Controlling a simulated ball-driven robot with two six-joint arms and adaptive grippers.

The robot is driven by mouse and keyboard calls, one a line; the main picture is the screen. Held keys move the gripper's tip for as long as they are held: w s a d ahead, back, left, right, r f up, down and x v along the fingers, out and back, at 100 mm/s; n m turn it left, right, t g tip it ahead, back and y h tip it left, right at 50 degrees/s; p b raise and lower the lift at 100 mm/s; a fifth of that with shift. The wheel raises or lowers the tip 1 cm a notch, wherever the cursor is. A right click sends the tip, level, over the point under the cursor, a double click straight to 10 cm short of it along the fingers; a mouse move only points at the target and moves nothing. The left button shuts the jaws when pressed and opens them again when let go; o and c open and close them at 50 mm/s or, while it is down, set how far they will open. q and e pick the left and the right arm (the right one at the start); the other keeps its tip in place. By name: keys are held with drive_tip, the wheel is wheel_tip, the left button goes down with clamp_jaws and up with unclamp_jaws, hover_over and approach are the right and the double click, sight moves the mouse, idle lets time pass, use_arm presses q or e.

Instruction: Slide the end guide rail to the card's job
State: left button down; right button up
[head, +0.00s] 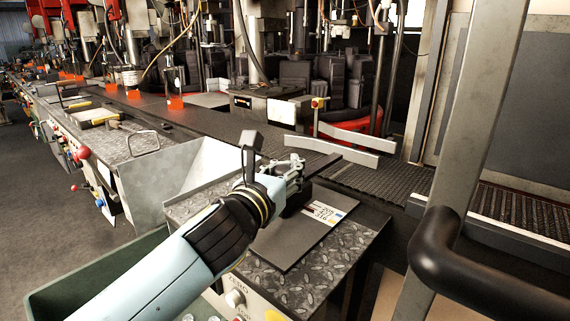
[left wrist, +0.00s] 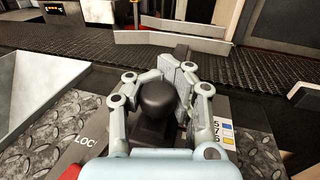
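The end guide rail is one of two pale strips at the belt; I take it as the near one (head: 332,151), which also shows in the left wrist view (left wrist: 170,44). A dark bar runs from it toward my left gripper (head: 292,178). In the left wrist view, a round black knob (left wrist: 158,97) stands between the fingers of my left gripper (left wrist: 164,78); whether they press on it is unclear. A card (head: 323,212) with printed digits and coloured stripes is on the dark plate (head: 285,240), partly hidden in the left wrist view (left wrist: 228,132). My right gripper is out of view.
The dark ribbed conveyor (head: 390,180) runs behind the treadplate stand (head: 335,268). A second pale rail (head: 350,136) lies across the belt. A sloping metal chute (head: 165,185) and a green bin (head: 95,275) are at the left.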

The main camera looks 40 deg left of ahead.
use_arm(q)
drive_tip(key=shift+w+d, duration=0.1)
drive_tip(key=shift+w, duration=0.1)
drive_tip(key=c, duration=1.4)
unclamp_jaws()
drive_tip(key=shift+d+r, duration=0.1)
drive_tip(key=shift+d, duration=0.1)
drive_tip(key=o, duration=0.4)
drive_tip(key=shift+a, duration=0.1)
drive_tip(key=s, duration=0.4)
drive_tip(key=s+d, duration=0.1)
drive_tip(key=s, duration=0.3)
drive_tip(key=s+d, duration=0.1)
drive_tip(key=s, duration=0.3)
drive_tip(key=shift+d, duration=0.1)
